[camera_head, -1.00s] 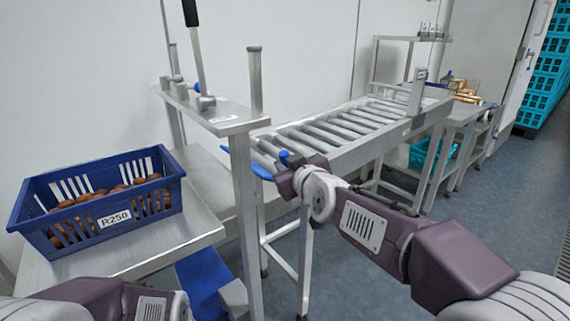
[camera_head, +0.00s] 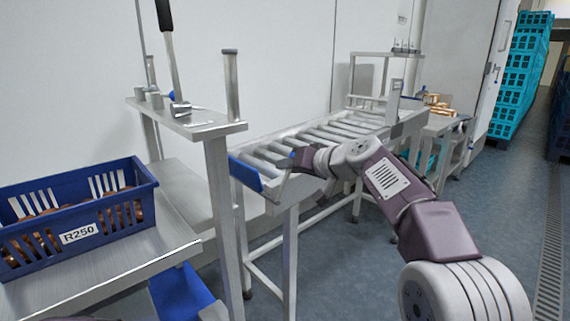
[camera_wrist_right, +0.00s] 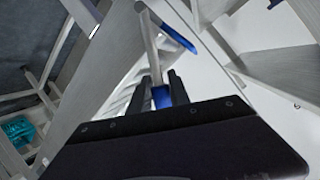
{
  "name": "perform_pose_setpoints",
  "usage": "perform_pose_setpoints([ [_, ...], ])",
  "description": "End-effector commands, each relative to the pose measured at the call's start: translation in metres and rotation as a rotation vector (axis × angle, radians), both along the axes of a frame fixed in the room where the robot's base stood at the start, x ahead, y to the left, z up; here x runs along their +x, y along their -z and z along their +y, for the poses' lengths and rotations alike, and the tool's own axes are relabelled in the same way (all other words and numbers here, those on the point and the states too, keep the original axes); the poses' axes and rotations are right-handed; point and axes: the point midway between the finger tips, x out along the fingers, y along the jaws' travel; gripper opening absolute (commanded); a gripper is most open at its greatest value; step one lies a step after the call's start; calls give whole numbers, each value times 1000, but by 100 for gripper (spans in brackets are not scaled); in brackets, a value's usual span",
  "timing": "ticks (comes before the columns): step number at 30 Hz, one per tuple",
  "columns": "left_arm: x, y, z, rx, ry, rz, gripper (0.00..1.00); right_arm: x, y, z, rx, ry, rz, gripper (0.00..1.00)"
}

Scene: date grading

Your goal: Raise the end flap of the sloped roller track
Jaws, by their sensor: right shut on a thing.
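The sloped roller track (camera_head: 335,138) runs from the centre toward the back right, with grey rollers between metal side rails. Its blue end flap (camera_head: 245,173) stands tilted up across the near left end; part of it shows in the right wrist view (camera_wrist_right: 178,37). My right gripper (camera_head: 297,159) is at the track's near end, just right of the flap. In the right wrist view its fingers (camera_wrist_right: 162,87) are shut on a blue grip (camera_wrist_right: 161,97) at the end of a grey bar. The grip's lower part is hidden.
A blue crate of dates labelled R250 (camera_head: 118,216) sits on a metal table (camera_head: 150,247) at left. A metal stand (camera_head: 217,128) with a black-handled lever (camera_head: 165,18) rises beside the flap. Turquoise crates (camera_head: 508,98) are stacked far right.

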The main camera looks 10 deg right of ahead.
Motion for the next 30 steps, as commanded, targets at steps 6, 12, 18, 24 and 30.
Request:
perform_pose_setpoints([
  [6,0,-3,0,0,0,0,36,3,5,-4,50,-1,42,0],
  [12,0,-4,0,0,0,0,36,4,6,-5,66,-2,52,0],
  [18,0,-4,0,0,0,0,36,4,7,-5,66,-3,54,0],
  [24,0,-4,0,0,0,0,36,4,7,-5,65,-3,53,37],
  [30,0,-4,0,0,0,0,36,4,5,-5,66,-2,51,44],
])
